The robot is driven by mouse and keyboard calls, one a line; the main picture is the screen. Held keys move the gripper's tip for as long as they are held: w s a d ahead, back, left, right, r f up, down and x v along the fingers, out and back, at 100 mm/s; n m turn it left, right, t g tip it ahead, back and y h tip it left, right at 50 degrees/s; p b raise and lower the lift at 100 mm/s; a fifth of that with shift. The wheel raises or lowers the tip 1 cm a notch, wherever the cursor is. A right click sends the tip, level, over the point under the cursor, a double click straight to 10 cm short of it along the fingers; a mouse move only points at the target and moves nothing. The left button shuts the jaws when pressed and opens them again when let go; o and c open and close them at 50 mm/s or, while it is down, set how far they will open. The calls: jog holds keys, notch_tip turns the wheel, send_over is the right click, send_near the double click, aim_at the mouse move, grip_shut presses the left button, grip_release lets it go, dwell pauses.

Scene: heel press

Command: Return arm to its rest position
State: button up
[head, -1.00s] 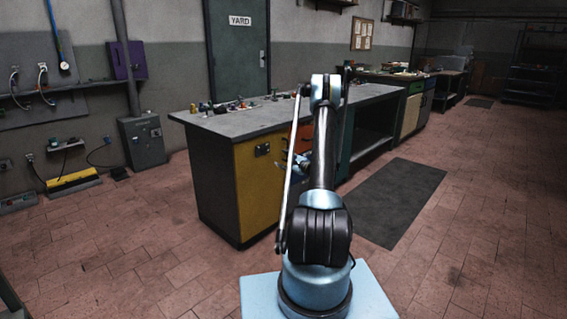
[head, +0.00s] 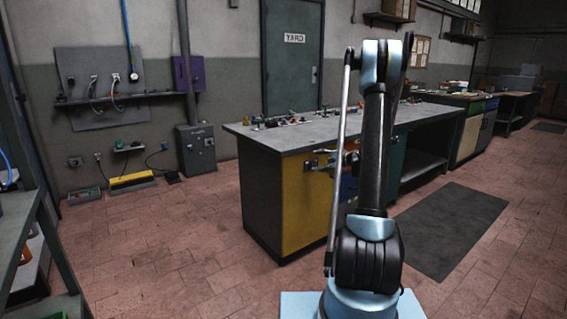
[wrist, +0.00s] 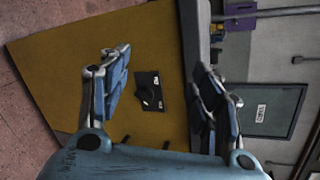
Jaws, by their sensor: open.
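My arm (head: 374,150) stands in the middle of the head view, raised and bent at a high elbow. My gripper (wrist: 163,72) is open and empty in the wrist view, with its two blue-and-black fingers apart. A yellow cabinet front (wrist: 70,65) with a black latch plate (wrist: 150,92) shows beyond and between the fingers, apart from them. In the head view my gripper is small and partly hidden behind my arm, near the yellow cabinet front (head: 298,205) and its latch (head: 311,163).
The workbench (head: 345,130) carries several small items. A dark floor mat (head: 450,230) lies to its right. A green-framed shelf (head: 32,240) stands at the left edge. A grey box (head: 197,150) and a yellow-topped unit (head: 131,181) stand by the wall. Tiled floor left of the bench is clear.

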jog(key=s+a+r+n+g+h, duration=0.1)
jog(key=s+a+r+n+g, duration=0.15)
jog(key=s, duration=0.65)
jog(key=s+a+r+n+g+h, duration=0.1)
jog(key=s+a+r+n+h, duration=0.15)
jog(key=s, duration=0.65)
jog(key=s+a+r+n+g, duration=0.1)
jog(key=s+r+n+g, duration=0.15)
jog(key=s, duration=0.65)
jog(key=s+d+f+n+h, duration=0.2)
jog(key=s+f, duration=0.1)
jog(key=s, duration=0.6)
jog(key=s+d+f+n+g+h, duration=0.1)
jog(key=s+d+f+n+h, duration=0.1)
jog(key=s, duration=0.8)
jog(key=s+d+f+n+g+h, duration=0.1)
jog(key=s+d+f+n+h, duration=0.1)
jog(key=s, duration=0.7)
jog(key=shift+s+d+f+n, duration=0.3)
jog(key=shift+d+f+n, duration=0.2)
jog(key=shift+f, duration=0.4)
jog(key=shift+h, duration=0.25)
